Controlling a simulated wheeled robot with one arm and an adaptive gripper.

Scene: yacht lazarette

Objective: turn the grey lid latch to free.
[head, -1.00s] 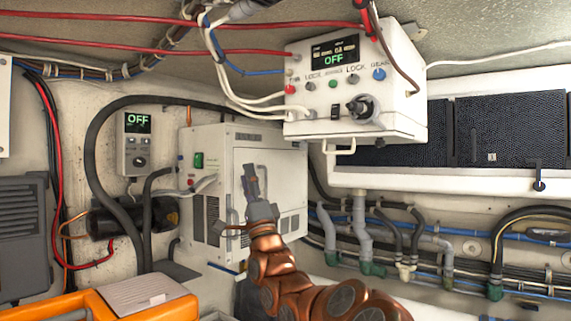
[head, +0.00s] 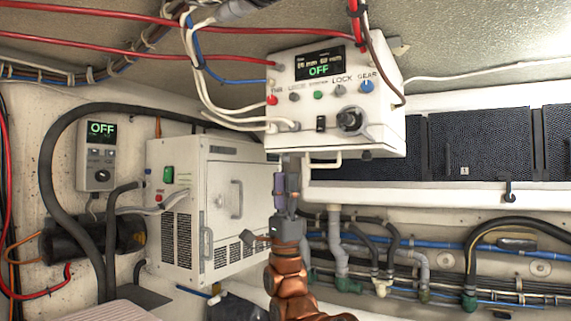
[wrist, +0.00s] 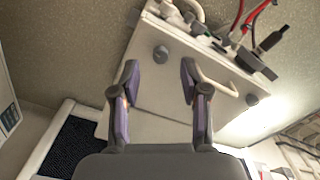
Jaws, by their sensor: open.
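My gripper (head: 288,168) points up just below the white control box (head: 290,143), left of its lower handle. In the wrist view my gripper (wrist: 159,74) is open, its two fingers apart with nothing between them. The underside of the control box (wrist: 180,85) lies beyond the fingers, with a round grey knob (wrist: 160,54) between and above the fingertips. A small dark grey latch-like part (head: 510,192) hangs at the lower edge of the white frame of dark panels at right. I cannot tell for certain which part is the lid latch.
The control box has a black knob (head: 350,119) and a display reading OFF. A white vented cabinet (head: 222,205) stands left of my arm. Cables hang at the box's left side. Pipes and hoses (head: 400,262) run along the wall at right.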

